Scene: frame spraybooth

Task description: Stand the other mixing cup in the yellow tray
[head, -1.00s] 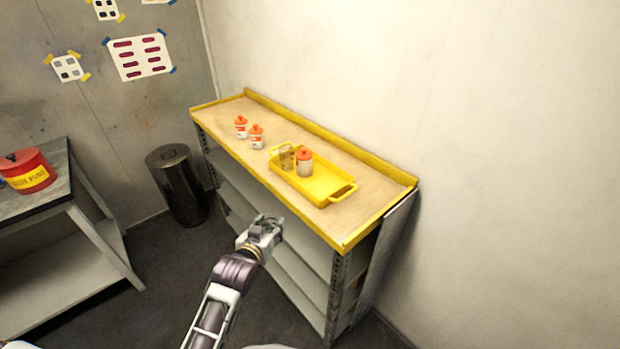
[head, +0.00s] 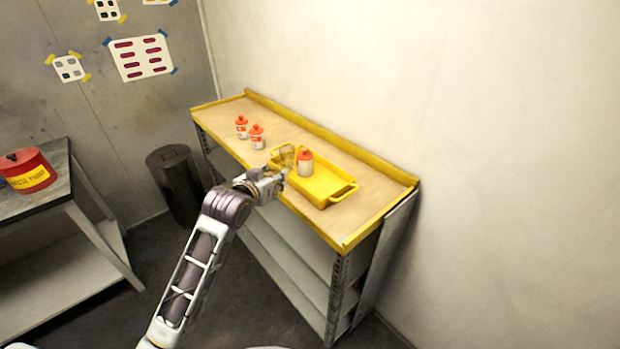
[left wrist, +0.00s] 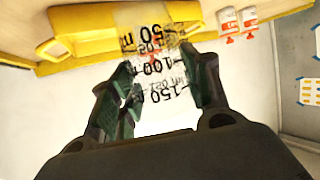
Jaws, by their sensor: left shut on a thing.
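My left gripper (head: 282,179) is at the front left edge of the yellow tray (head: 330,196). In the left wrist view it (left wrist: 163,72) is shut on a clear mixing cup (left wrist: 158,88) with black millilitre marks. In the head view the held cup is hard to make out against the gripper. Another clear, brownish-looking cup (head: 287,154) stands at the tray's left end, partly behind the gripper. The tray's yellow wall (left wrist: 85,28) shows beyond the held cup in the left wrist view. My right gripper is out of view.
An orange-lidded jar (head: 305,164) stands in the tray beside the clear cup. Two orange-topped bottles (head: 257,138) (head: 242,127) stand left on the shelf unit's top (head: 222,115). The tray's right part is bare. A dark bin (head: 175,185) stands left of the unit.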

